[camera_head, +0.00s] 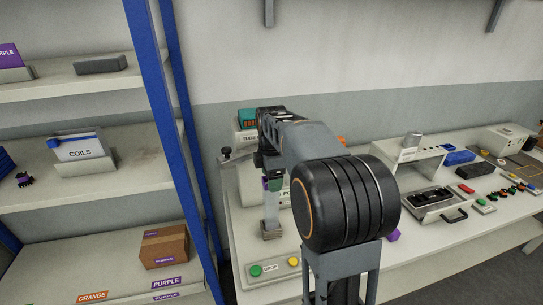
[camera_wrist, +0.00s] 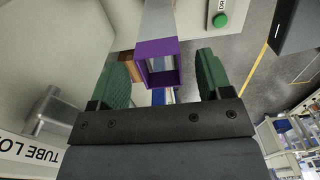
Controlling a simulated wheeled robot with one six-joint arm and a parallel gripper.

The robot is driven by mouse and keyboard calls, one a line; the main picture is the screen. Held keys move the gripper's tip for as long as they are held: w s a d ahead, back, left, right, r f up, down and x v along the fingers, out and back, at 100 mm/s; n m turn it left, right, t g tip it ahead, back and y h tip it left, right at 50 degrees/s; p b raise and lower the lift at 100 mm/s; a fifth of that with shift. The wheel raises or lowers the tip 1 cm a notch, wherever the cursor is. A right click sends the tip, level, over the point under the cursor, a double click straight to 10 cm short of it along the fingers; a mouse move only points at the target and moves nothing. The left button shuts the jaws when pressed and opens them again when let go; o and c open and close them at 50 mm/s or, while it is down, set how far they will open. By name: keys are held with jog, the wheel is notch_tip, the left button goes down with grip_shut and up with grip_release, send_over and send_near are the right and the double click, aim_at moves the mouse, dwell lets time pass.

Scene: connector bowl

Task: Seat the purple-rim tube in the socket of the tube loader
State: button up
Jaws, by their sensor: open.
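The purple-rim tube shows in the wrist view as a square purple rim (camera_wrist: 143,48) on a pale grey body. In the head view its pale body (camera_head: 270,208) stands upright, its lower end at a small grey block (camera_head: 271,234). Whether it is seated there I cannot tell. My gripper (camera_wrist: 162,62) is open, with one green finger on each side of the rim and visible gaps. In the head view my gripper (camera_head: 273,184) is at the tube's top. The tube loader (camera_wrist: 28,147) shows its lettering at lower left in the wrist view; my arm hides much of it in the head view.
Green and yellow buttons (camera_head: 267,268) sit at the bench's front left. A blue-posted shelf (camera_head: 165,110) stands close on the left, with a cardboard box (camera_head: 164,246). A grey tray (camera_head: 436,201) and several small connectors lie on the bench to the right.

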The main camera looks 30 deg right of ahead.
notch_tip(320, 180, up, 10)
jog(key=shift+r, duration=0.25)
dwell(0.6)
jog(key=s+a+f+m+t, duration=0.2)
jog(key=s+a+f+m, duration=0.3)
jog(key=s+f+m, duration=0.1)
jog(key=s+a+f+m+t, duration=0.2)
jog(key=s+a+f+m, duration=0.2)
jog(key=s+m, duration=0.5)
notch_tip(320, 180, down, 2)
jog(key=shift+s+a+f+m, duration=0.25)
jog(key=shift+s+a+m, duration=0.1)
jog(key=shift+s, duration=0.55)
